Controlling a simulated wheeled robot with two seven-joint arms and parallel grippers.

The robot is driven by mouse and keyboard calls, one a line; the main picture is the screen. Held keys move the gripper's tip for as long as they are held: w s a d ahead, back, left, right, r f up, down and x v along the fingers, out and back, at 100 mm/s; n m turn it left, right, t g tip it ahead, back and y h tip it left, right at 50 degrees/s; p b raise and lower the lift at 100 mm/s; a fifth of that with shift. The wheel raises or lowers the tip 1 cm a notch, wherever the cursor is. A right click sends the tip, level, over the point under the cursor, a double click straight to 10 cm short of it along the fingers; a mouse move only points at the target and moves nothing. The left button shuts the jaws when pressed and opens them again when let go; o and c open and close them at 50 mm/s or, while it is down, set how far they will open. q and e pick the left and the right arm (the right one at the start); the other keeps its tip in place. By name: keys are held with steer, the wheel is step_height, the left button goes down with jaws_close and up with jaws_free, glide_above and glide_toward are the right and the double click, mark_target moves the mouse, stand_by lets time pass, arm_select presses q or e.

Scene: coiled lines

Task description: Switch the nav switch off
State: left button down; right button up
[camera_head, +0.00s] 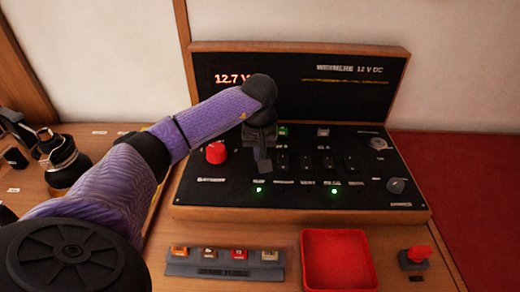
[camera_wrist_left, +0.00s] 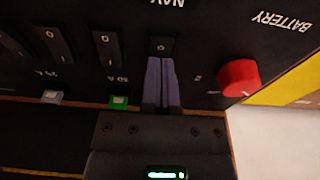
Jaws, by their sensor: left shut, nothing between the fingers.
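The nav switch (camera_wrist_left: 162,46) is a black rocker under the inverted "NAV" label in the left wrist view. The "0" mark on it shows; the rest is behind my fingers. My left gripper (camera_wrist_left: 161,60) is shut and empty, its fingertips over or against this switch; contact cannot be told. In the head view my left gripper (camera_head: 263,160) points down at the left end of the switch row and hides the nav switch. A green light (camera_head: 259,190) glows below it on the black panel (camera_head: 190,185). My right gripper is not in view.
More black rockers (camera_head: 305,163) stand close to the right of my gripper. In front lie a fuse holder (camera_head: 225,270), a red tray (camera_head: 306,262) and a red-topped switch (camera_head: 416,256).

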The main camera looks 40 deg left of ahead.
arm_select(q)
steer(key=shift+f+b, duration=0.5)
steer(key=shift+f, duration=0.3)
steer(key=shift+r, duration=0.1)
step_height(320, 180, up, 7)
steer(key=p, duration=0.5)
steer(key=shift+p, duration=0.4)
